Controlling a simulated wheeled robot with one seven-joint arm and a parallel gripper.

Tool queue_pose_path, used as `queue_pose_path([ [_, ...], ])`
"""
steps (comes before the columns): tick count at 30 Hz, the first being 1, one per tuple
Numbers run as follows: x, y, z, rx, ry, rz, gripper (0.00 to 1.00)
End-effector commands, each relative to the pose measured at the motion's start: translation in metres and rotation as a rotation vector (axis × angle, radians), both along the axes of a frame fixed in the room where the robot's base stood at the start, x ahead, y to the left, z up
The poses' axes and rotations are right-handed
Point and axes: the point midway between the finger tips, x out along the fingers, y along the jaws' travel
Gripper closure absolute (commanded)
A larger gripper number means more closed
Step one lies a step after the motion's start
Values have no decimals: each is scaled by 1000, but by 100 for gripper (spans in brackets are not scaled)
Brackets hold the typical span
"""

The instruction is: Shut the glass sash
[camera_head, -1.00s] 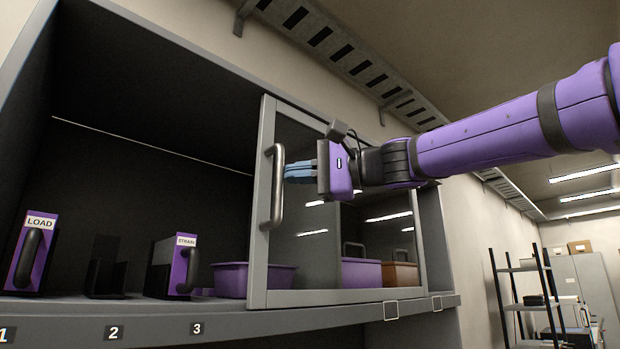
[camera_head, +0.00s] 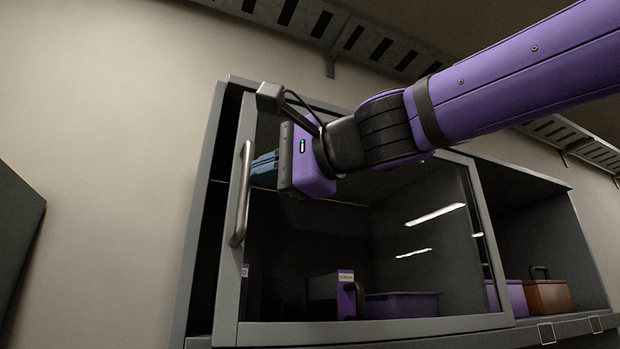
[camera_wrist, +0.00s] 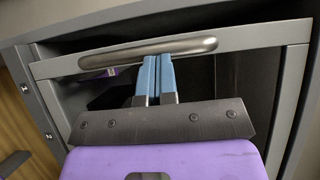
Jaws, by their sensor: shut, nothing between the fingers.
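The glass sash (camera_head: 228,265) has a grey frame and dark glass, and stands near the left end of the cabinet. A narrow dark gap shows between its left edge and the cabinet's left side panel. Its curved metal handle (camera_head: 241,195) is on the left frame member and also shows in the wrist view (camera_wrist: 150,53). My gripper (camera_head: 258,170) is shut and empty, with its blue fingers right beside the handle on its right side. In the wrist view the closed fingertips (camera_wrist: 157,62) reach the handle's edge; I cannot tell whether they touch it.
Behind the glass are a purple-fronted holder (camera_head: 345,295) and a purple bin (camera_head: 400,305). A dark panel (camera_head: 15,240) stands at far left.

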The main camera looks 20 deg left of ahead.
Motion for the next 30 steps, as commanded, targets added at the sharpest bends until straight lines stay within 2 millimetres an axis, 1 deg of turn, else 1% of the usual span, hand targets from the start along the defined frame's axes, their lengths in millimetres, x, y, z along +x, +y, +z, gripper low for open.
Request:
queue_pose_path([
  [1, -4, 5, -1, -1, 0, 1, 100],
  [4, -11, 11, -1, -1, 0, 0, 100],
  [12, -18, 17, -1, -1, 1, -2, 100],
  [24, -19, 18, -1, -2, 2, 0, 100],
  [30, -10, 19, -1, -1, 2, -1, 100],
])
